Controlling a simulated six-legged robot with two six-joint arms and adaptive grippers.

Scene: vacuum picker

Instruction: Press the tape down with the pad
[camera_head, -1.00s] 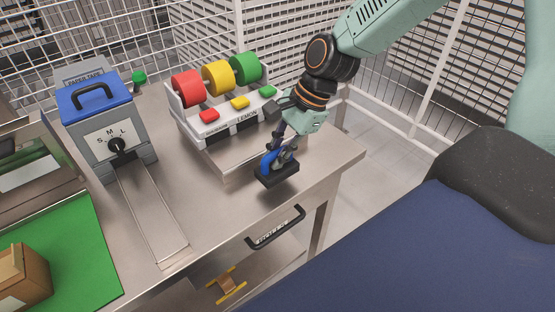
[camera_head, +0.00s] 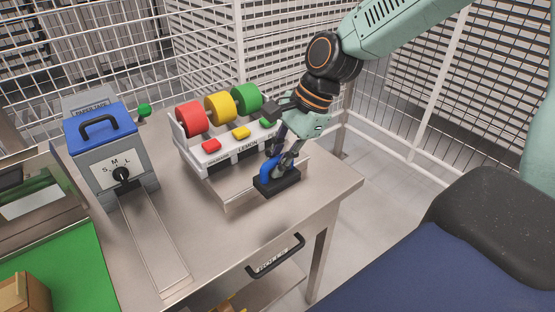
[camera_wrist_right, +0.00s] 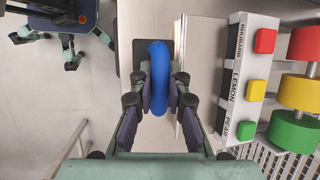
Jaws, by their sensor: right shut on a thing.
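My right gripper (camera_head: 284,162) is shut on the blue handle (camera_head: 267,168) of a black pad (camera_head: 278,182). It holds the pad in front of the tape reels' stand, near the right end of the bench. In the right wrist view the blue handle (camera_wrist_right: 160,75) stands between the two fingers, with the black pad (camera_wrist_right: 138,55) beyond it. A cardboard box (camera_head: 22,294) sits on a green mat (camera_head: 60,252) at lower left, partly cut off by the frame. I see no tape on its visible part. My left gripper is not in view.
A grey paper-tape dispenser (camera_head: 106,158) with a blue lid, a dial and a long metal tray (camera_head: 155,243) stands at left. A white stand (camera_head: 205,160) carries red, yellow and green reels and buttons. A drawer handle (camera_head: 275,256) juts from the bench front. The bench between tray and pad is clear.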

